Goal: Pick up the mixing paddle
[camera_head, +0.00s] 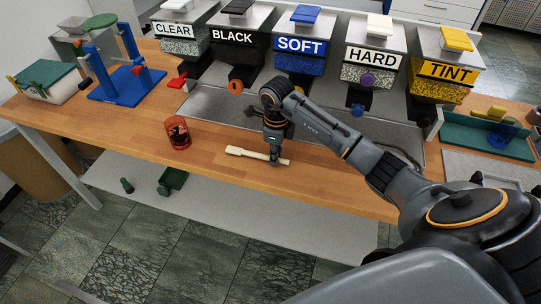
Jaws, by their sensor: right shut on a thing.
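The mixing paddle (243,153) is a pale, cream-coloured flat stick near the front of the wooden table, lying lengthwise from left to right. My right gripper (274,160) points down over its right part and is shut on it. The fingertips are small in the picture and partly cover the paddle there. The paddle's left end and right tip show on either side. I cannot tell whether it is touching the table or slightly above it. My left gripper is not in view.
A red cup (178,133) with a dark print stands left of the paddle. Behind are hoppers labelled CLEAR, BLACK, SOFT, HARD and TINT (448,71), above a grey tray (215,107). A blue press frame (128,88) stands at left. The table front by the paddle is clear.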

